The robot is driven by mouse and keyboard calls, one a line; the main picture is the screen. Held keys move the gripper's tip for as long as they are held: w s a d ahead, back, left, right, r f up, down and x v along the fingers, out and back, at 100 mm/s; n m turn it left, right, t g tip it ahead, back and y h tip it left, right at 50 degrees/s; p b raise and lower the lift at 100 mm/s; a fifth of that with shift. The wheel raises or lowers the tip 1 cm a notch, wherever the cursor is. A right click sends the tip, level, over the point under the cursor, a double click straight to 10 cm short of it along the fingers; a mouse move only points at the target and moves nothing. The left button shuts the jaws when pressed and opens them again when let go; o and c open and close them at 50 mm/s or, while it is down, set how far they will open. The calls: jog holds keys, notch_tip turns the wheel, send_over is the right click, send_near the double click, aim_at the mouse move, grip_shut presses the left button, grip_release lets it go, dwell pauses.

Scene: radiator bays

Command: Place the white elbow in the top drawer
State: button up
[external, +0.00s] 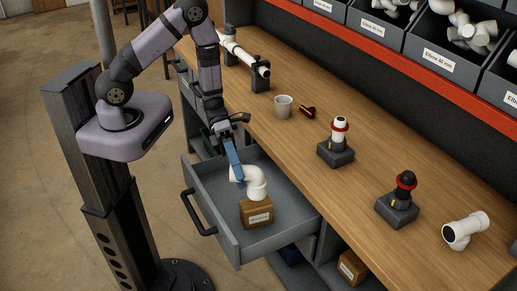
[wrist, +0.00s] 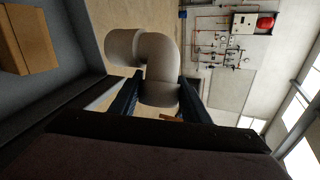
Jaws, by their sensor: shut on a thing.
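The white elbow (external: 254,183) is a curved pipe fitting held over the open top drawer (external: 284,234). My gripper (external: 235,172) is shut on one end of the elbow. The wrist view shows the elbow (wrist: 152,60) between the two dark fingers of my gripper (wrist: 160,95), its free end pointing left. In the external view the elbow's lower end is just above or in front of a small brown box; I cannot tell whether they touch. The drawer is pulled out from the bench and has a black handle (external: 200,216).
The brown labelled box (external: 257,212) is in the drawer and also shows in the wrist view (wrist: 26,40). On the workbench (external: 300,145) are a grey cup (external: 284,106), two dark stands with fittings and a white tee (external: 466,230). Bins of fittings line the back.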

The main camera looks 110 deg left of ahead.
jog(key=shift+r, duration=0.6)
jog(key=r, duration=0.4)
jog(key=shift+w, duration=0.25)
jog(key=w+a+r+n+t+y+b, duration=0.4)
jog(key=w+a+n+y, duration=0.4)
jog(key=w, duration=0.5)
jog(key=a+r+n+g+y+b, duration=0.1)
jog(key=a+r+n+y, duration=0.3)
jog(key=a+n+y, duration=0.7)
jog(key=s+a+f+n+g+y+b, duration=0.1)
jog(key=s+f+n+g+y, duration=0.2)
jog(key=s, duration=0.4)
jog(key=s+f+n+g+b, duration=0.1)
jog(key=s+f+n+g, duration=0.3)
jog(key=s, duration=0.3)
jog(key=s+a+f+n+g+y+b, duration=0.1)
jog(key=s+f+n+g+y+b, duration=0.15)
jog(key=s+g, duration=0.35)
notch_tip(320, 180, down, 16)
jog(key=t, duration=0.1)
jog(key=shift+s+d+f+h+p, duration=0.15)
jog(key=shift+s+h+p, duration=0.05)
jog(key=shift+h+p, duration=0.2)
